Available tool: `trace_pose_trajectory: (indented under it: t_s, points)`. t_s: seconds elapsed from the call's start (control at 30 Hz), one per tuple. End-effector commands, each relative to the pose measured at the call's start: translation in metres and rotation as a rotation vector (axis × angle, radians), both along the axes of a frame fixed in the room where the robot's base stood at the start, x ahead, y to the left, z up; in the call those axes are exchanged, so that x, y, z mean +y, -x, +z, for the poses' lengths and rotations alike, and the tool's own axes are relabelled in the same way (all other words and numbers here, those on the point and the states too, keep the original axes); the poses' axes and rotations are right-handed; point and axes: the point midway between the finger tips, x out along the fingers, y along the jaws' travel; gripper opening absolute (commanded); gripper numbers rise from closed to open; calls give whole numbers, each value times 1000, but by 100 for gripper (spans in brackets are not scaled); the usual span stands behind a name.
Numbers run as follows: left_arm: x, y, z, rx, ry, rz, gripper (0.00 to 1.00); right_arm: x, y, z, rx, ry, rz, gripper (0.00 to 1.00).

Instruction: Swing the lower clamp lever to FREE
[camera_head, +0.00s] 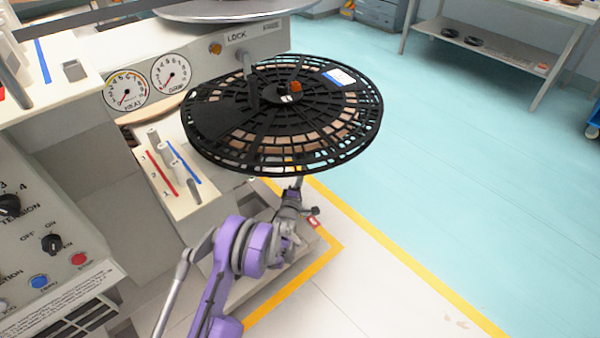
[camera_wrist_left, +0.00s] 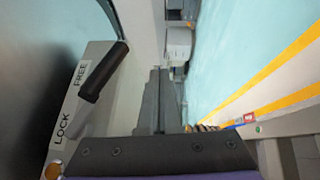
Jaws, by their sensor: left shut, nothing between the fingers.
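In the left wrist view a clamp lever with a black grip (camera_wrist_left: 103,73) and a grey shank stands on a pale panel (camera_wrist_left: 97,50) marked LOCK and FREE. The grip lies beside the FREE label (camera_wrist_left: 82,75), and the shank runs down toward the LOCK label (camera_wrist_left: 62,128). My left gripper (camera_wrist_left: 160,75) is shut and empty, to the right of the lever, with a visible gap between them. In the head view my left gripper (camera_head: 298,183) is just under the near edge of a black reel (camera_head: 275,115), which partly hides it. I cannot make out this lever there. My right gripper is not in view.
A machine panel with two dials (camera_head: 171,72) and a LOCK label (camera_head: 237,37) stands behind the reel. A white block with small levers (camera_head: 185,198) is left of my arm. A control cabinet (camera_head: 50,235) stands farther left. Blue floor (camera_head: 470,170) lies open to the right.

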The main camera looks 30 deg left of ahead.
Motion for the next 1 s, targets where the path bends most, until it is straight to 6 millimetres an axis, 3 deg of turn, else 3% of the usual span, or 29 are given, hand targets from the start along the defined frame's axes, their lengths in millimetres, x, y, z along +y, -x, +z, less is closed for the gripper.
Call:
trace_pose_trajectory:
  t_s: [0.2,0.4,0.6,1.0]
  points:
    - [-22,27,-40,0,2,-2,0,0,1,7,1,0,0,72]
    - [-35,44,-66,0,2,-2,0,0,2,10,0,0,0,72]
    - [-39,51,-76,0,1,-1,0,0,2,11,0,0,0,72]
    - [-39,51,-77,0,0,0,0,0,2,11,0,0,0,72]
